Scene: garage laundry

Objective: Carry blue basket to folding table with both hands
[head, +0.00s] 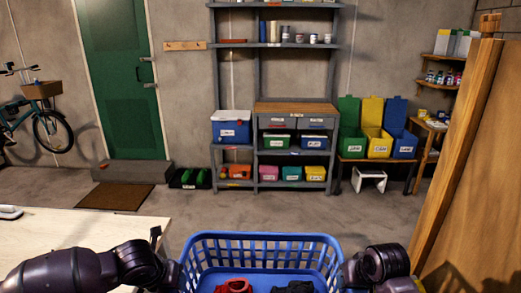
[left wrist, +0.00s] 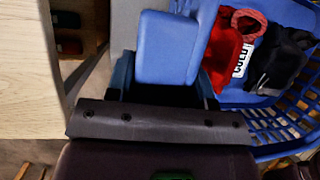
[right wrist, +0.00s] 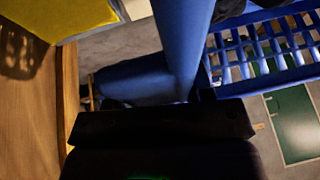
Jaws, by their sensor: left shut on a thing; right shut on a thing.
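The blue basket (head: 262,238) is at the bottom centre of the head view, between my two arms. A red cloth (head: 235,286) and a black cloth (head: 294,287) lie in it. The left wrist view shows a white tag reading COLD (left wrist: 241,60) between them. My left gripper (head: 174,272) is shut on the basket's left side, and my right gripper (head: 350,272) on its right side. Blue plastic fills both wrist views at the jaws; the fingertips are mostly hidden. A pale-topped table (head: 90,236) stands close at the left; I cannot tell whether it folds.
A tall wooden panel (head: 475,150) stands close at my right. Grey shelves (head: 247,75) with bins stand at the back wall. Colored bins sit on a bench (head: 375,162) to their right. A brown mat (head: 115,196) lies before the green door (head: 122,80). The middle floor is clear.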

